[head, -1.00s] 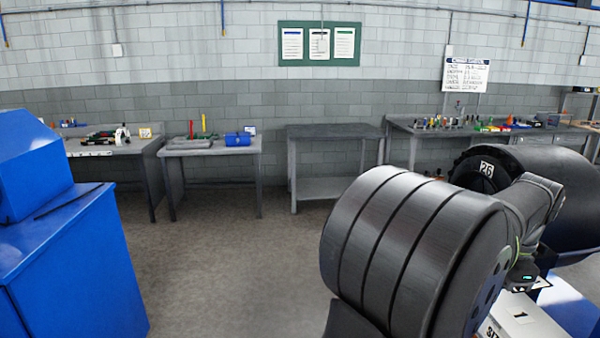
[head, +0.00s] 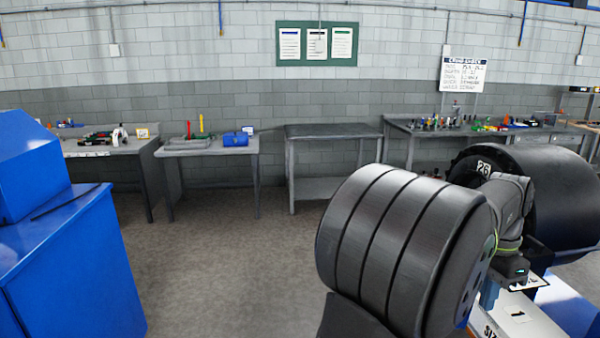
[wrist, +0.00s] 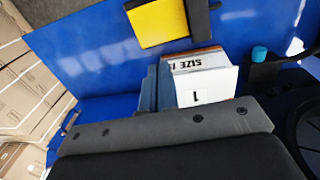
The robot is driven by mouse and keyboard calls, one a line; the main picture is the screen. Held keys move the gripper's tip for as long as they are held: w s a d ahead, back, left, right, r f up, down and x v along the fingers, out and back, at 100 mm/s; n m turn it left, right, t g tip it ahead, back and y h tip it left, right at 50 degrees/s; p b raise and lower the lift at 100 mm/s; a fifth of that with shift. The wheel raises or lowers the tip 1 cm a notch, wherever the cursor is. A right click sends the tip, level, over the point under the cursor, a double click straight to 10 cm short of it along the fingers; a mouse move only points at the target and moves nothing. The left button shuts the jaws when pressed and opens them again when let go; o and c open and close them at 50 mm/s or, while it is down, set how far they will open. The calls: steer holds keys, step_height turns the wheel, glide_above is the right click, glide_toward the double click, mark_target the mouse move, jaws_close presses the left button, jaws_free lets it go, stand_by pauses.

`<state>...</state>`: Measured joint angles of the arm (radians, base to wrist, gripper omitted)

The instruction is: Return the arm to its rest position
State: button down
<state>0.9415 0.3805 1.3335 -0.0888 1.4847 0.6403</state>
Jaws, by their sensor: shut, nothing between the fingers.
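My gripper (head: 488,293) is at the lower right of the head view, pointing down beyond my large dark arm link, which hides part of the area. In the wrist view my gripper's blue-grey fingers (wrist: 158,78) are together, with nothing seen between them. They appear beside a white box marked "SIZE" and "1" (wrist: 205,85); I cannot tell the gap between them. The box also shows in the head view (head: 520,318), on a blue surface (head: 572,300).
A large black drum marked "26" (head: 550,190) stands close behind my wrist. A blue cabinet (head: 70,270) is at left. Grey benches line the wall, including an empty one (head: 332,131). Open floor (head: 230,260) lies between. A yellow bin (wrist: 158,22) and cardboard boxes (wrist: 25,90) show in the wrist view.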

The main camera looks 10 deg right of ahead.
step_height(320, 180, up, 6)
step_height(320, 180, down, 8)
steer(key=shift+f, duration=0.15)
steer(key=c, duration=2.1)
jaws_free()
steer(key=shift+s, duration=0.1)
